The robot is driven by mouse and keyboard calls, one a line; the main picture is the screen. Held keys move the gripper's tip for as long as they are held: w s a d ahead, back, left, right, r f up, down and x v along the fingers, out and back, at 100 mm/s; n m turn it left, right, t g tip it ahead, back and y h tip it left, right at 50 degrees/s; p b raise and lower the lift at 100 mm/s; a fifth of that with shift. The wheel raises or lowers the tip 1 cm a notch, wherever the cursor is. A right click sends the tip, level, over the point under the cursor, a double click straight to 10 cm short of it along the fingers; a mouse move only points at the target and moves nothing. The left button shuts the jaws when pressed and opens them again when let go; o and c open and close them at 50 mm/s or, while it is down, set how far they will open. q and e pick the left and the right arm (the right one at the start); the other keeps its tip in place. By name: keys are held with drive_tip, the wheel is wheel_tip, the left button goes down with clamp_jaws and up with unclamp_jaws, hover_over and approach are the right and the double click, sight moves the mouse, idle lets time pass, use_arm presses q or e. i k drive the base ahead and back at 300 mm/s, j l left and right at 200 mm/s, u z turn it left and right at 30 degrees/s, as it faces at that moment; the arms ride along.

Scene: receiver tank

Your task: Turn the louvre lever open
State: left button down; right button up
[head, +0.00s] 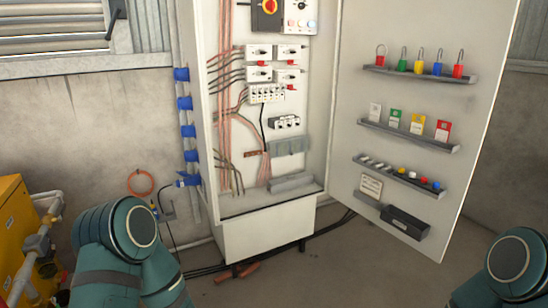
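The louvre (50,20) is in the wall at the top left of the head view, with slanted metal slats in a frame. A dark lever (113,22) sits at the right side of the louvre, on a grey plate; its upper end runs close to the top edge of the picture. My two arms show only as teal links at the bottom left and bottom right. Neither gripper is in the picture, so I cannot see where they are relative to the lever.
An open electrical cabinet (268,205) stands in the middle, its door (345,200) swung out to the right with shelves of padlocks and tags. Blue-clipped pipes (187,145) run up beside it. Yellow equipment (17,225) with pipework stands at the lower left. Cables lie on the floor.

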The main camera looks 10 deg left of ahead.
sight(118, 9)
drive_tip(key=i+u, duration=0.15)
drive_tip(key=i, duration=0.6)
drive_tip(key=i+l+u, duration=0.15)
drive_tip(key=i, duration=0.55)
